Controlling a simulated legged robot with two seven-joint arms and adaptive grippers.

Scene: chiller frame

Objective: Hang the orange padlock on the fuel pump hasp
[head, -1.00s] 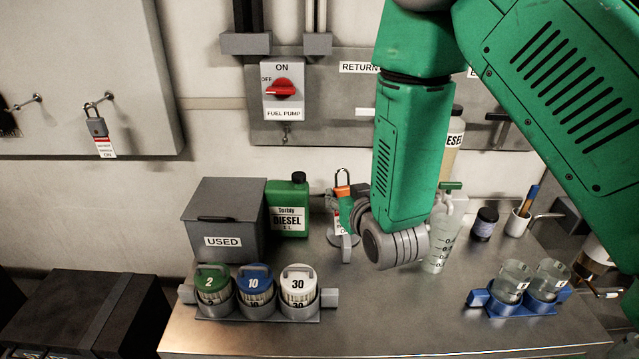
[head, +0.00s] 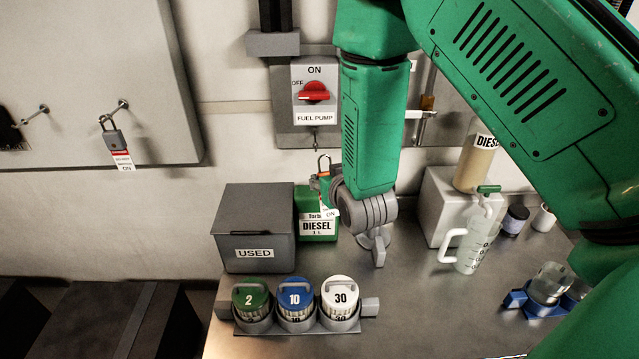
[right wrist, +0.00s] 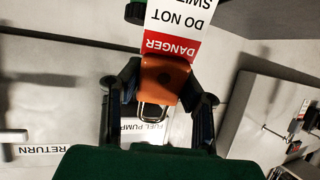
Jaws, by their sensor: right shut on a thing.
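The orange padlock (right wrist: 166,80) is between the two fingers of my right gripper (right wrist: 163,88) in the right wrist view, and the gripper is shut on it. Its metal shackle (right wrist: 153,110) points toward the fuel pump label, with a red and white danger tag (right wrist: 178,35) attached. In the head view the shackle (head: 323,162) stands upright, in front of the wall and apart from the hasp. The fuel pump hasp (head: 316,136) is a small dark piece below the fuel pump switch box (head: 316,95), whose red knob (head: 314,92) is at OFF. My left gripper is out of view.
A grey USED box (head: 254,225) and green diesel can (head: 316,220) stand below the padlock. Numbered canisters (head: 296,300) sit in front. A jug (head: 470,240) and white block (head: 440,205) are at right. Another padlock (head: 113,139) hangs on the left cabinet.

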